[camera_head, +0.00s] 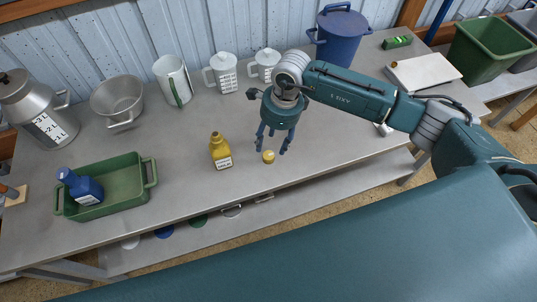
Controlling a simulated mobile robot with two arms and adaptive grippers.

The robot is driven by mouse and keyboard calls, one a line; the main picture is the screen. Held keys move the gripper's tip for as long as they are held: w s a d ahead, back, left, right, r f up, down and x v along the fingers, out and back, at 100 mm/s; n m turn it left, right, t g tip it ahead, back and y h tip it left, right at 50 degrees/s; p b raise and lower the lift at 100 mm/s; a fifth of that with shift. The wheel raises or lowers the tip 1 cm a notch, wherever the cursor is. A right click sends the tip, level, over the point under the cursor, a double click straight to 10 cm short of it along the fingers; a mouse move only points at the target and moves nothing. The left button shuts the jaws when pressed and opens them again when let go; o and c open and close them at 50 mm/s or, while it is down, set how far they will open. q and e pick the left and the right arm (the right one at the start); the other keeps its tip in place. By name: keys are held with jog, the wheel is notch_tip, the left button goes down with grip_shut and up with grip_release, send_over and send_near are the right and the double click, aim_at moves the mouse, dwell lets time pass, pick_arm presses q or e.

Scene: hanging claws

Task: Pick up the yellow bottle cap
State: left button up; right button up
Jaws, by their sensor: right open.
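The yellow bottle cap (268,157) lies on the grey metal table (180,199), near its front edge. My right gripper (271,146) points down over the cap with its fingers spread, and the cap shows below and between the fingertips. The gripper is open and empty. A yellow bottle (220,152) with a white label stands upright to the left of the cap. My left gripper is not in view.
A green tray (112,185) holding a blue bottle (82,187) is at the left. Behind stand a steel pot (118,100), a white pitcher (173,82), two white lidded jugs (222,74) and a blue bin (341,38). The table between tray and yellow bottle is clear.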

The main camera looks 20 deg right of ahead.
aim_at(269, 155)
jog(key=shift+a+f, duration=0.15)
jog(key=shift+f, duration=0.7)
notch_tip(269, 155, down, 4)
jog(key=shift+a+f+p, duration=0.1)
jog(key=shift+p, duration=1)
jog(key=shift+a+f, duration=0.1)
jog(key=shift+f, duration=0.5)
jog(key=shift+w, duration=0.1)
jog(key=c, duration=1)
